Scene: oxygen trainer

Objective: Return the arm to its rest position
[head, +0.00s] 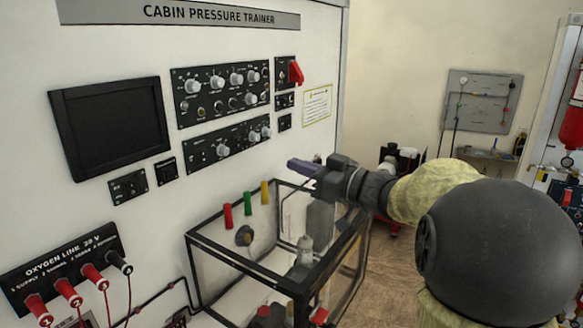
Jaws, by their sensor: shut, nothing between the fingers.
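My gripper (292,165) is at the end of my arm, which reaches in from the right side of the head view. Its fingers point left toward the white trainer panel (210,165). They are shut with nothing held, and stand above the back right of a black-framed clear case (222,252). The gripper appears apart from the panel, though the exact gap is hard to judge. My arm hides part of the room behind it.
The panel carries a dark screen (110,125), knob modules (222,90) and a red switch cover (296,71). The oxygen line block (66,262) has red plugs and hanging cables at lower left. Open floor (392,265) lies right of the case. A grey board (482,101) hangs behind.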

